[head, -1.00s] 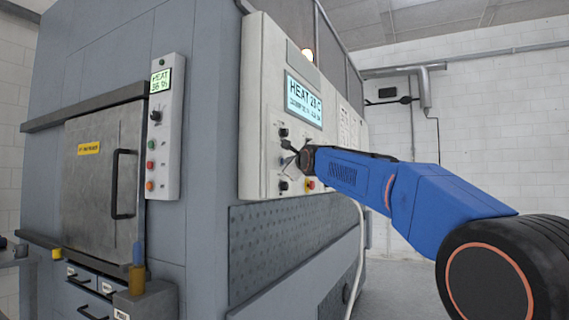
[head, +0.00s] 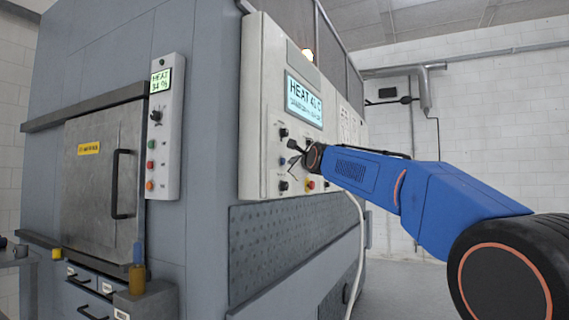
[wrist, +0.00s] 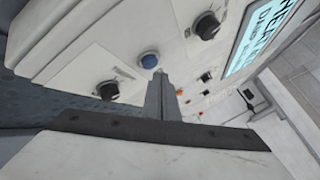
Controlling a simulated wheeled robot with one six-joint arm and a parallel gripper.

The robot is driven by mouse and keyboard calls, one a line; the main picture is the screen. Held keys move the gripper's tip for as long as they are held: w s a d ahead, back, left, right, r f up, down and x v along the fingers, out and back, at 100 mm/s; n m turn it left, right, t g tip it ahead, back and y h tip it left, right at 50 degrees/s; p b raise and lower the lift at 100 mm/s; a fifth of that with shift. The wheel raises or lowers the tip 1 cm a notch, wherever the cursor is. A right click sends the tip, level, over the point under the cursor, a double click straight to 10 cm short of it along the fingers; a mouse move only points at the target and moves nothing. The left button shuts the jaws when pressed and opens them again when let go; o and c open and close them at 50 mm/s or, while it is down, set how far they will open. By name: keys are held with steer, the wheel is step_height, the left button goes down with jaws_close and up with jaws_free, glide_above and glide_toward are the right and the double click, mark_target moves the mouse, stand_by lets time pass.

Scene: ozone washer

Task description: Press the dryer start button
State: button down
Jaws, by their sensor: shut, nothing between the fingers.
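A round blue button (wrist: 149,60) sits on the pale control panel (wrist: 60,40), between two black knobs. I cannot read any label that names it as dryer start. In the head view, the blue button (head: 282,161) is small, just left of my gripper (head: 293,153). In the wrist view, my gripper (wrist: 158,76) is shut and empty, its tips just below and right of the blue button. The tips look close to the panel; a gap between tips and button shows in the picture, but its depth is hard to tell.
One black knob (wrist: 207,26) is above right of the blue button, another (wrist: 108,90) below left. A smaller panel (head: 165,130) has several coloured buttons.

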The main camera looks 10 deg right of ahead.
steer(key=shift+s+d, duration=0.75)
steer(key=shift+d, duration=0.25)
steer(key=shift+s+d, duration=0.75)
steer(key=shift+d, duration=0.25)
steer(key=s+d+f+n+g+h, duration=0.1)
steer(key=s+d+f+n+g, duration=0.2)
steer(key=s+f, duration=2.4)
steer(key=s+d+f+n+g+h, duration=0.1)
steer(key=s+d+f+n+g, duration=0.2)
steer(key=s+f+n+g, duration=0.7)
steer(key=s+f+n, duration=1.1)
steer(key=s+f, duration=0.6)
steer(key=f, duration=0.3)
steer(key=shift+s+f+n+g+h, duration=0.2)
steer(key=shift+n+g+h, duration=0.1)
steer(key=shift+g, duration=0.1)
